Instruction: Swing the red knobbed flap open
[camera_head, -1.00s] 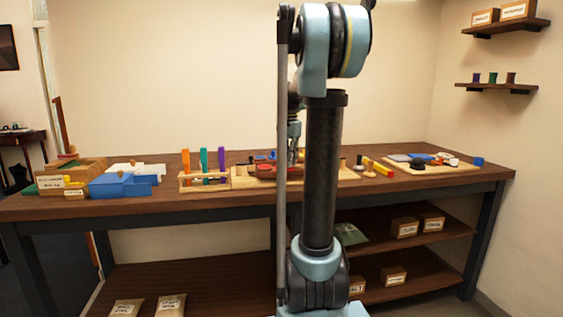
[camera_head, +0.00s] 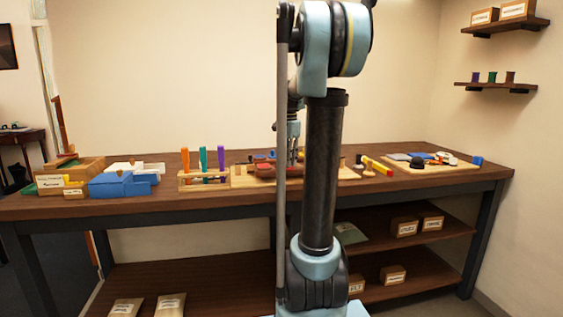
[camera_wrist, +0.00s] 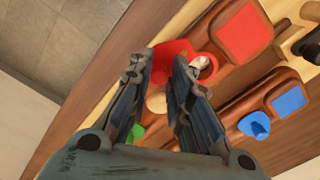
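In the wrist view, a red rounded piece (camera_wrist: 173,50), which looks like the red flap, lies just beyond my fingertips on a brown leather-like part. A pale knob-like piece (camera_wrist: 201,63) sits at its right side. My gripper (camera_wrist: 160,58) is open, with a clear gap between its fingers. The red piece shows in and past that gap; I cannot tell whether a finger touches it. The fingers hide part of it. In the head view, my gripper (camera_head: 293,158) is low over the bench, partly behind my arm, beside a small reddish-brown item (camera_head: 265,170).
In the wrist view, a red square pad (camera_wrist: 243,31) and a blue square pad (camera_wrist: 290,101) sit on brown parts, with a blue piece (camera_wrist: 255,125) nearby. A rack of coloured tools (camera_head: 204,180) stands left on the bench (camera_head: 400,188). Blue boxes (camera_head: 118,186) are farther left.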

